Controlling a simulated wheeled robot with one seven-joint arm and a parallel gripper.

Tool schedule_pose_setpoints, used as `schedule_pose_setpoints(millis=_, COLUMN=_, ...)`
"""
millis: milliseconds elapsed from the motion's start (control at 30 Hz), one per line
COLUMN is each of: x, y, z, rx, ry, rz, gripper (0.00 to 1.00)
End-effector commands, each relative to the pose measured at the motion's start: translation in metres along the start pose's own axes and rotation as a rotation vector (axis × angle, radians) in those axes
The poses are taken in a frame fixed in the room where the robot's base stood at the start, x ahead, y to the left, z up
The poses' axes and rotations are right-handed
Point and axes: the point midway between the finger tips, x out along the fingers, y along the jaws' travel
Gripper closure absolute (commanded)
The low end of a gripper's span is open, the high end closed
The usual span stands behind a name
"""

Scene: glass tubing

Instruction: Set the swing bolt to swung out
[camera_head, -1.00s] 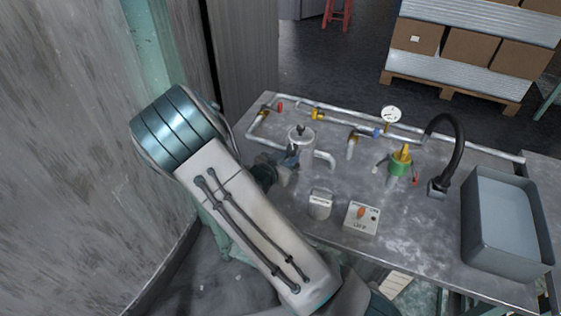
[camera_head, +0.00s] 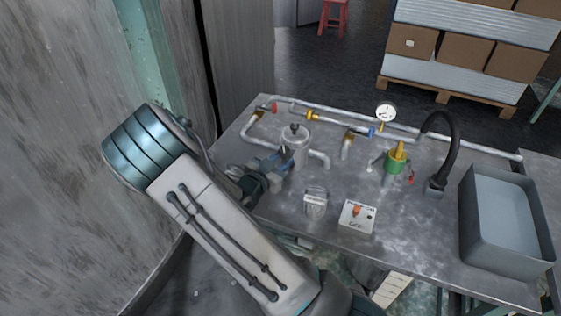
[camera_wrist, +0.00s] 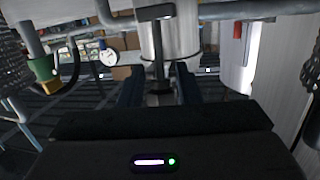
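A metal canister (camera_head: 296,149) with a dark knob on its lid stands at the back left of the bench. In the wrist view the canister (camera_wrist: 182,42) is straight ahead, with a dark T-shaped bar, apparently the swing bolt (camera_wrist: 158,60), standing in front of its wall. My gripper (camera_head: 277,162) is at the canister's left front side in the head view. In the wrist view its two dark blue fingers (camera_wrist: 159,80) are apart, one on each side of the bolt's shaft, with a gap visible. The bolt is too small to make out in the head view.
Pipes with coloured valves (camera_head: 312,115) and a gauge (camera_head: 386,112) run along the bench's back. A clear-topped block (camera_head: 315,202) and a switch box (camera_head: 357,216) stand in front of the canister. A green fitting (camera_head: 395,163), black hose (camera_head: 455,140) and grey bin (camera_head: 505,222) are right.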

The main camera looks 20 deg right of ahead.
Motion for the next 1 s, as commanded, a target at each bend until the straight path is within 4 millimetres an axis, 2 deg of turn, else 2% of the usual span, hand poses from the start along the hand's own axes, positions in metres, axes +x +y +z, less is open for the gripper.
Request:
schedule_pose_setpoints(millis=133, x=-0.008, y=-0.001, z=0.000, rx=0.000, ry=-0.001, rz=-0.003, gripper=0.69)
schedule_pose_setpoints(millis=233, x=-0.023, y=-0.002, z=-0.001, rx=0.000, ry=0.000, rz=-0.004, gripper=0.69)
schedule_pose_setpoints(millis=500, x=-0.085, y=-0.001, z=-0.001, rx=0.000, ry=-0.002, rz=-0.004, gripper=0.69)
schedule_pose_setpoints(millis=700, x=-0.121, y=-0.001, z=-0.001, rx=0.000, ry=0.000, rz=-0.002, gripper=0.69)
schedule_pose_setpoints(millis=800, x=-0.131, y=0.000, z=0.000, rx=0.000, ry=-0.001, rz=-0.001, gripper=0.69)
schedule_pose_setpoints(millis=1000, x=-0.138, y=0.000, z=0.000, rx=0.000, ry=0.001, rz=0.002, gripper=0.69)
